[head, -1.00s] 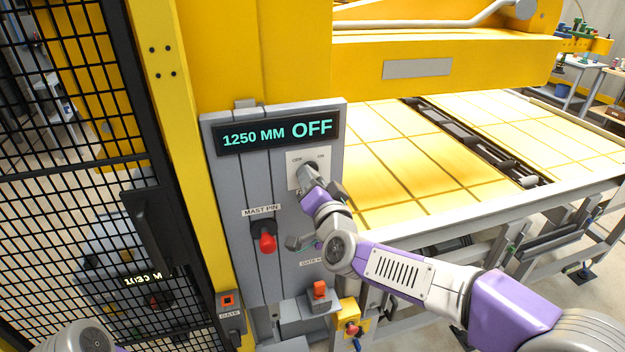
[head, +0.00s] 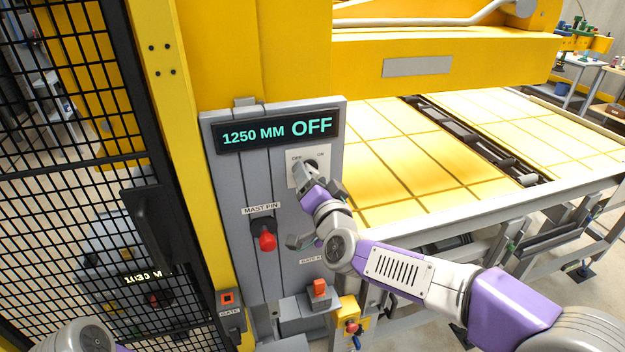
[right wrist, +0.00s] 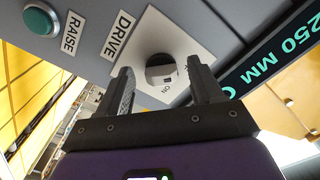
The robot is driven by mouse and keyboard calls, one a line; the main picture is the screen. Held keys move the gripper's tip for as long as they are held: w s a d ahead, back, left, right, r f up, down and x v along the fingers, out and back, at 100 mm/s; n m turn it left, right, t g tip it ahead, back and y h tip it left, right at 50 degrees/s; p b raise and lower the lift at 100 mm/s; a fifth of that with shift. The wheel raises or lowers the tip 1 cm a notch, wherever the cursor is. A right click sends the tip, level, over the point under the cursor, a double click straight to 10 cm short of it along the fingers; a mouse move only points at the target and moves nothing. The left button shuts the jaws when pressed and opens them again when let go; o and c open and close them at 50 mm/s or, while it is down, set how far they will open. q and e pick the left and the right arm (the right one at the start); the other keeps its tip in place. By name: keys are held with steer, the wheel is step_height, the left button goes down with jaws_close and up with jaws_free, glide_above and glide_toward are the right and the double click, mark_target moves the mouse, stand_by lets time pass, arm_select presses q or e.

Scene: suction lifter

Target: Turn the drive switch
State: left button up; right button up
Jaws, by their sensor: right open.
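My right gripper (head: 304,170) is in front of the plate and hides part of the switch. In the right wrist view its two fingers (right wrist: 160,64) are apart, with the knob showing between them; I cannot tell whether they touch it. My left gripper is out of view.
A red MAST PIN handle (head: 267,240) is on the panel, below left of the switch. A green RAISE button (right wrist: 41,19) is beside it in the wrist view.

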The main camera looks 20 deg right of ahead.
steer(key=s, duration=0.7)
steer(key=shift+s, duration=0.3)
steer(key=shift+d, duration=0.15)
